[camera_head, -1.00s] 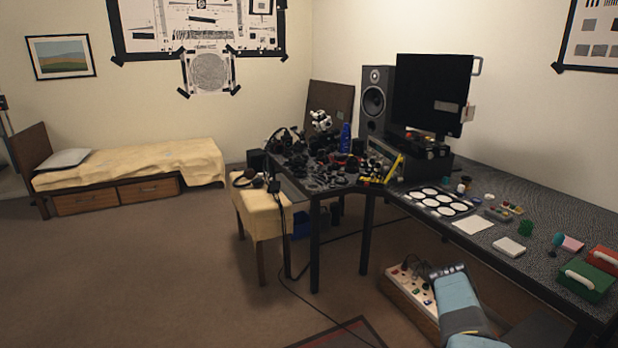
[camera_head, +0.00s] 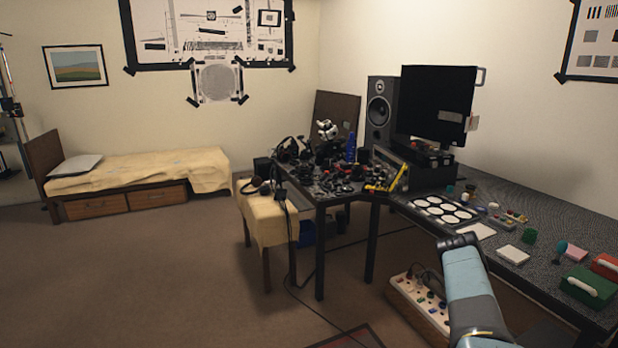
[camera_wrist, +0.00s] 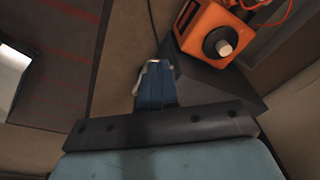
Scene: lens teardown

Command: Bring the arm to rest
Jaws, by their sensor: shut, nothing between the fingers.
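My arm shows in the head view as a teal link with a dark end (camera_head: 458,242), raised in front of the right-hand desk. My gripper is not clearly seen in the head view. In the wrist view my gripper (camera_wrist: 155,70) is in the middle, blue with pale tips, beyond a dark bar with bolt holes. It looks shut and empty. It is over the brown floor, and nothing is seen touching it.
The black desk (camera_head: 560,235) carries a white-disc tray, small boxes and a green box (camera_head: 588,286). A power strip (camera_head: 418,302) lies below, beside my arm. An orange device (camera_wrist: 215,35) shows in the wrist view. Floor at left is open.

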